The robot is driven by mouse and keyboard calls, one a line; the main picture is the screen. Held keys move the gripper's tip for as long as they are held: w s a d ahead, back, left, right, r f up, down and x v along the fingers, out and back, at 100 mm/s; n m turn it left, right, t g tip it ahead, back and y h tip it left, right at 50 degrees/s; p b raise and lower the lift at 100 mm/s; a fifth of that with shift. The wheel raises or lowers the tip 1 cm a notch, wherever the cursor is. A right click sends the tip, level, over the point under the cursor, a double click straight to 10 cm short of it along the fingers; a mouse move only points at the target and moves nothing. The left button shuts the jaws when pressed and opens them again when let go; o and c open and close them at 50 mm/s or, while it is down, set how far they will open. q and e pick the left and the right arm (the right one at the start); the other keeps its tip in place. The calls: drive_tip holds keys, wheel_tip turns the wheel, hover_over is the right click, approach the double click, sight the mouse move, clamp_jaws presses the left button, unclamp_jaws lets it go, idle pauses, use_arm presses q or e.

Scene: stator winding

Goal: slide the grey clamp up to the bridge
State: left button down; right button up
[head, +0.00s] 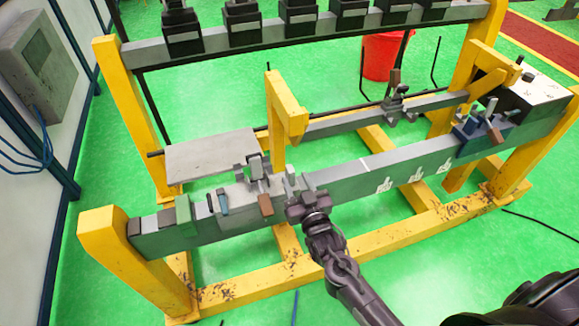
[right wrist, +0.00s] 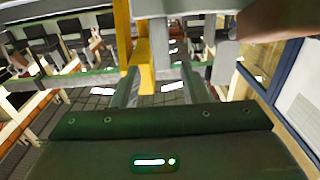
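The grey clamp (head: 256,172) with a brown handle (head: 265,205) sits on the left part of the front grey beam (head: 345,180). A yellow upright with an overhanging head (head: 287,112), which I take as the bridge, stands just behind and right of it. My right gripper (head: 291,186) is at the beam's front side, just right of the clamp. In the right wrist view its two fingers (right wrist: 158,82) stand apart, with the yellow upright (right wrist: 145,62) beyond them. A blurred brown handle (right wrist: 277,18) shows at upper right. Whether the fingers touch the clamp is unclear. My left gripper is not in view.
A blue clamp (head: 480,125) sits at the beam's right end. Another small grey clamp (head: 397,100) is on the rear bar. A grey plate (head: 210,155) lies behind the beam at left. Yellow frame posts (head: 115,250) stand at the ends. The beam's middle is clear.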

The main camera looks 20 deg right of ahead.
sight(292, 175)
drive_tip(key=w, duration=0.5)
drive_tip(key=shift+a+p, duration=0.2)
drive_tip(key=shift+p, duration=0.2)
clamp_jaws()
